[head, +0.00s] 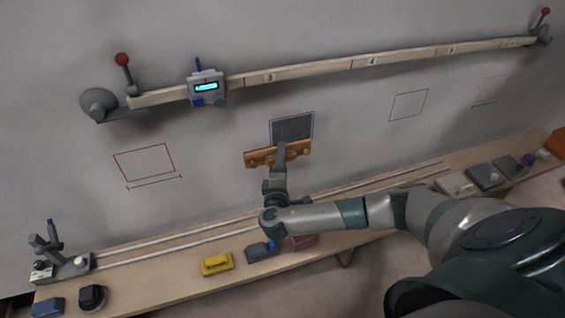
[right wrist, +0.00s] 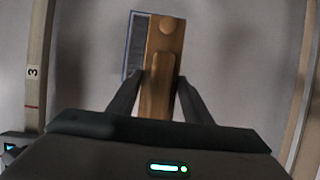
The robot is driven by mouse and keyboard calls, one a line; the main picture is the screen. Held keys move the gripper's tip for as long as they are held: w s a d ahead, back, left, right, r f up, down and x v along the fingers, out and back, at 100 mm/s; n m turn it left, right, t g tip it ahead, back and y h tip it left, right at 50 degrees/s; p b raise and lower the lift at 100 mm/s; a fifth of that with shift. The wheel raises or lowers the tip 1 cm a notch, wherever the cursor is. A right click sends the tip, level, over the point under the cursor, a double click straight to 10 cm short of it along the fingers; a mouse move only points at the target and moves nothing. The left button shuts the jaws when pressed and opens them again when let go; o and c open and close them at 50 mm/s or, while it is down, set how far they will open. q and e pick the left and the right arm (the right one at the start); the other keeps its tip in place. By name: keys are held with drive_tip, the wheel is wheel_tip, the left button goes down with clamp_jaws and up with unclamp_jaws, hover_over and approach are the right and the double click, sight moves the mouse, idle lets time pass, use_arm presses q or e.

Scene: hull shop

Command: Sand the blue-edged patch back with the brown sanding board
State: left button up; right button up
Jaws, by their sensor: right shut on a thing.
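The blue-edged patch (head: 292,127) is a dark grey rectangle on the pale wall. Its lower part is hidden behind the brown sanding board (head: 262,157). My right gripper (head: 281,150) is shut on the board's handle and holds the board lengthwise across the patch's lower edge. In the right wrist view the board (right wrist: 166,42) lies between the two fingers of the gripper (right wrist: 158,82), and a strip of the patch (right wrist: 137,45) shows beside it. I cannot tell whether the board touches the wall. My left gripper is not in view.
A wooden rail (head: 310,69) with a grey display unit (head: 206,87) crosses the wall above. The bench (head: 150,277) below holds a yellow block (head: 217,264), a grey tool (head: 262,252) and several other tools.

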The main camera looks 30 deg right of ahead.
drive_tip(key=shift+w+d+b, duration=0.2)
drive_tip(key=shift+w+b, duration=0.25)
drive_tip(key=shift+w, duration=0.45)
drive_tip(key=shift+w+d+b, duration=0.2)
drive_tip(key=shift+w+b, duration=0.2)
drive_tip(key=shift+w, duration=0.5)
drive_tip(key=shift+w+d, duration=0.15)
drive_tip(key=shift+w, duration=0.25)
drive_tip(key=shift+o, duration=0.7)
drive_tip(key=shift+c, duration=0.9)
